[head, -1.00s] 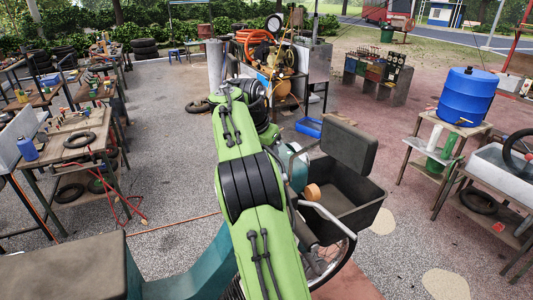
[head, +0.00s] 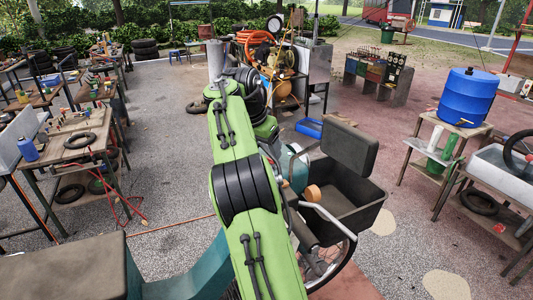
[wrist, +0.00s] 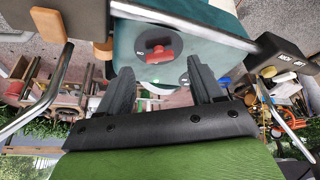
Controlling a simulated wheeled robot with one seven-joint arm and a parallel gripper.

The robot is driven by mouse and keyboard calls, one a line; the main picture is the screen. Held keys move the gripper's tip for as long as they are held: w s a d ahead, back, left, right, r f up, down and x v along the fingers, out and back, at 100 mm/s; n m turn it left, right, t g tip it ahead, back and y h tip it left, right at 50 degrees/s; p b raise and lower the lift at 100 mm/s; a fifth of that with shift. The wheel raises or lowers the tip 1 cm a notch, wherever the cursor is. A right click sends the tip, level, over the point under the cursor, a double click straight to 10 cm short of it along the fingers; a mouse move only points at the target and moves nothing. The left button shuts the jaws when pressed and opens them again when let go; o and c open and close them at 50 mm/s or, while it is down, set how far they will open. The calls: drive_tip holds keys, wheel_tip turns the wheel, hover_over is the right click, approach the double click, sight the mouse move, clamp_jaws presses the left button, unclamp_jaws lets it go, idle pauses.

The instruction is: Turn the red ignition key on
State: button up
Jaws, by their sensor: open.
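The red ignition key (wrist: 160,54) sits in a dark round switch on a teal panel (wrist: 205,50) in the wrist view. White markings show beside the switch. My gripper (wrist: 159,80) is open, its two dark fingers apart and empty. The key appears beyond the fingertips, between them in the picture; I see no contact. In the head view my green arm hides the key and the gripper, and only part of the teal body (head: 296,170) shows.
A handlebar (wrist: 185,20) crosses the top of the wrist view, close to the panel. A workbench (head: 75,150) is at left, with open paving between.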

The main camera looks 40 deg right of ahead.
drive_tip(key=v, duration=0.4)
drive_tip(key=shift+a+r, duration=0.15)
drive_tip(key=shift+r, duration=0.15)
drive_tip(key=shift+s, duration=0.1)
drive_tip(key=s+a+f+n+t+y+b, duration=0.1)
drive_tip(key=s+a+f+n+b, duration=0.2)
drive_tip(key=s+a, duration=0.35)
drive_tip(key=s+a+f+n+t+y+b, duration=0.2)
drive_tip(key=s+a+n+b, duration=0.1)
drive_tip(key=s+a+n, duration=0.3)
drive_tip(key=s+a+f+n+t+y+b, duration=0.1)
drive_tip(key=s+a+f+n+b, duration=0.2)
drive_tip(key=s+a+f, duration=0.9)
wheel_tip(320, 180, down, 2)
drive_tip(key=a+n, duration=0.2)
drive_tip(key=n, duration=0.1)
drive_tip(key=shift+s+f+t, duration=0.2)
drive_tip(key=shift+s+t, duration=0.05)
drive_tip(key=shift+t, duration=0.05)
